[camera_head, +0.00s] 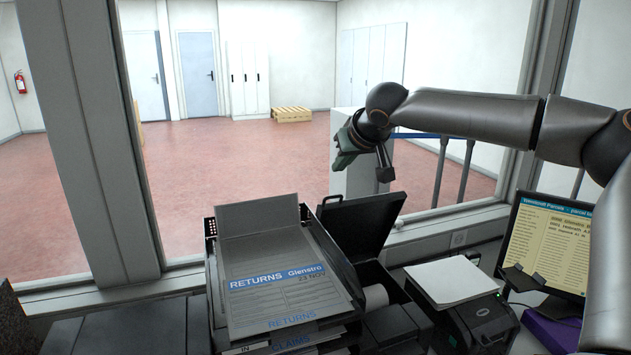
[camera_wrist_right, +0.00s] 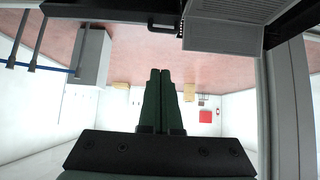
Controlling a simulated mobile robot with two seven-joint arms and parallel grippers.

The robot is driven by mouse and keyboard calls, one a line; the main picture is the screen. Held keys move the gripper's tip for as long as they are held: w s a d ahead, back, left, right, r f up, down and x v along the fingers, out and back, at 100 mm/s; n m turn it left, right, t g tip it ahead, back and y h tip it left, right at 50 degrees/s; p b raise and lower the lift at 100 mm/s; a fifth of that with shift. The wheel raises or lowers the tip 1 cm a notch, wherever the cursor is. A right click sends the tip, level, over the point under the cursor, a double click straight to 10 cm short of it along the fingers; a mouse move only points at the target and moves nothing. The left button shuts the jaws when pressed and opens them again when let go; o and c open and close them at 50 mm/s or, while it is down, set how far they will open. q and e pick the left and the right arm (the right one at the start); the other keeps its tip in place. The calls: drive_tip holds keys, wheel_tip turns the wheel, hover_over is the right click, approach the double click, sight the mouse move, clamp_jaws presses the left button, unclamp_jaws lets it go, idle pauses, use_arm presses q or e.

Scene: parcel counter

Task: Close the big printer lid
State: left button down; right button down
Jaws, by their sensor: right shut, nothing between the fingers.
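The big printer's lid (camera_head: 365,222) is a dark panel standing open, tilted up behind its body, with a small tab (camera_head: 332,199) at its upper left corner. A white label roll (camera_head: 375,297) shows in the open printer below it. My right gripper (camera_head: 343,158) is shut and empty, with green fingers, in the air above and beyond the lid, apart from it. In the right wrist view the closed fingers (camera_wrist_right: 161,75) point toward the hall; a dark edge with a tab (camera_wrist_right: 164,27), apparently the lid's, lies beyond the tips. My left gripper is not in view.
A stack of trays with RETURNS papers (camera_head: 285,280) stands close left of the printer. To the right are a smaller printer (camera_head: 478,322) with white paper (camera_head: 450,280) on top and a monitor (camera_head: 547,245). A window post (camera_head: 85,140) and sill stand behind the counter.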

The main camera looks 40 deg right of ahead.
drive_tip(key=p+x, duration=0.1)
drive_tip(key=x, duration=0.8)
drive_tip(key=shift+w+d+f+p, duration=0.1)
drive_tip(key=shift+w+p, duration=0.05)
drive_tip(key=shift+p, duration=0.25)
drive_tip(key=shift+f, duration=0.15)
drive_tip(key=shift+s+a+f, duration=0.1)
drive_tip(key=shift+s+a, duration=0.1)
drive_tip(key=shift+s, duration=0.4)
drive_tip(key=shift+s+a+f, duration=0.1)
drive_tip(key=shift+s+a, duration=0.1)
drive_tip(key=shift+s, duration=0.4)
drive_tip(key=shift+s+a+f, duration=0.1)
drive_tip(key=shift+s+a, duration=0.05)
drive_tip(key=shift+s, duration=0.45)
drive_tip(key=shift+f, duration=0.1)
